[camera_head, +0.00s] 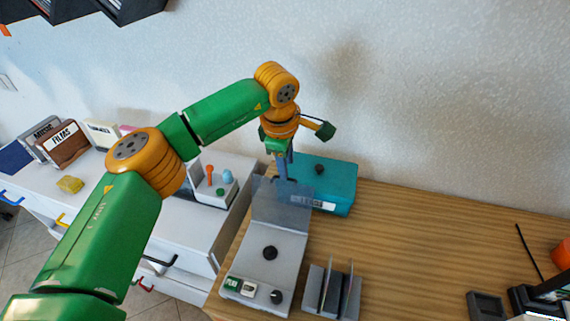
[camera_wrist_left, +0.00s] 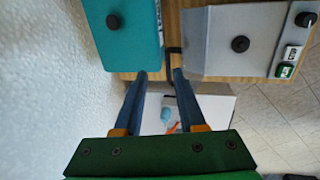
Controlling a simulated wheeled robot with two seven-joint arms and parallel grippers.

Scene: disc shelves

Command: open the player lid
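The grey player (camera_head: 257,272) stands on the wooden table, its dark spindle (camera_head: 270,253) showing and buttons and a knob at its near end. Its translucent grey lid (camera_head: 283,212) appears raised at the player's far end, leaving the near part uncovered. The player also shows at the upper right of the left wrist view (camera_wrist_left: 222,50). My left gripper (camera_head: 284,179) is just beyond the lid, pointing down. In the left wrist view its two blue fingers (camera_wrist_left: 160,72) are apart with nothing held between them. I cannot tell whether a finger touches the lid. My right gripper is out of view.
A teal box (camera_head: 335,181) with a dark knob stands close behind my left gripper. A grey slotted rack (camera_head: 332,290) stands right of the player. A white cabinet (camera_head: 130,215) with disc bins is at the left. The table's middle right is clear.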

